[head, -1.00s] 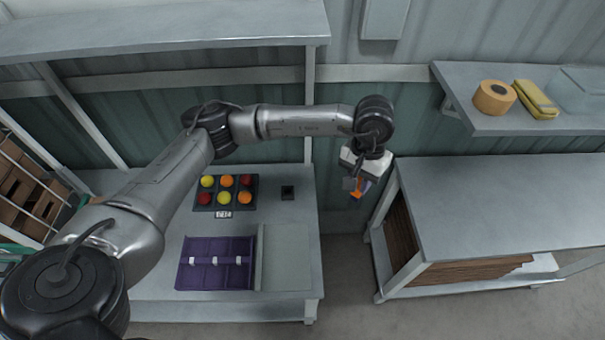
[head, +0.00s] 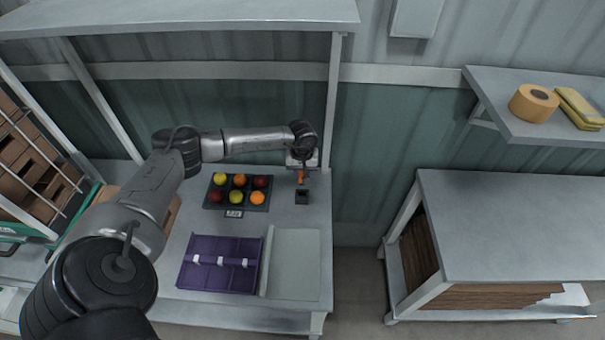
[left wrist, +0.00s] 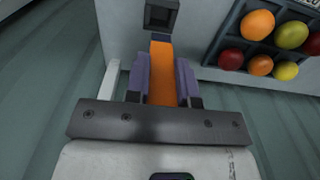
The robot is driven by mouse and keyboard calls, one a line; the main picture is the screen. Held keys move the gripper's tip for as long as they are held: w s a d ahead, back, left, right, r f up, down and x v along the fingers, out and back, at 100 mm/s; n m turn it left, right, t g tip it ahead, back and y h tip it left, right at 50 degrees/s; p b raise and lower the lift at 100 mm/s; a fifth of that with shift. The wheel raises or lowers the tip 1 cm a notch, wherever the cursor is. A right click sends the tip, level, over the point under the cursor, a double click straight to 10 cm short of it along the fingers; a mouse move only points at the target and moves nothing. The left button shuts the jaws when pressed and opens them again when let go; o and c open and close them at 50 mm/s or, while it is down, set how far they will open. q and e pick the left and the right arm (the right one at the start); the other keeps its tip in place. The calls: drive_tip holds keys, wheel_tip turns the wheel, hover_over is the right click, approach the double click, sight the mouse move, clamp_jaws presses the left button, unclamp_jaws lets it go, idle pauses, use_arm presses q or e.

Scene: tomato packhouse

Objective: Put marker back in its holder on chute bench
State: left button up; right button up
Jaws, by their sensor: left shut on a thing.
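My left gripper (head: 301,177) is over the back right of the chute bench. It is shut on the orange marker (left wrist: 161,72), which has a dark blue end and sits between the purple finger pads in the left wrist view. The holder (head: 302,197) is a small dark square socket on the bench, right of the fruit tray. In the left wrist view the holder (left wrist: 161,14) is just beyond the marker's dark end, and its opening looks empty. The marker (head: 300,178) appears above the holder in the head view; a gap or contact is hard to judge. My right gripper is not in view.
A dark tray of red, yellow and orange tomatoes (head: 237,181) lies left of the holder. A bench post (head: 333,100) stands close right of my left gripper.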

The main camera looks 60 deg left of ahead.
use_arm(q)
drive_tip(key=shift+f+b, duration=1.35)
drive_tip(key=shift+f, duration=1.05)
drive_tip(key=shift+f+b, duration=0.35)
drive_tip(key=shift+b, duration=0.1)
drive_tip(key=shift+f+b, duration=0.5)
drive_tip(key=shift+f+b, duration=0.7)
drive_tip(key=shift+f, duration=0.1)
drive_tip(key=shift+f+b, duration=0.45)
drive_tip(key=o, duration=1)
drive_tip(key=shift+c, duration=0.2)
drive_tip(key=c, duration=0.3)
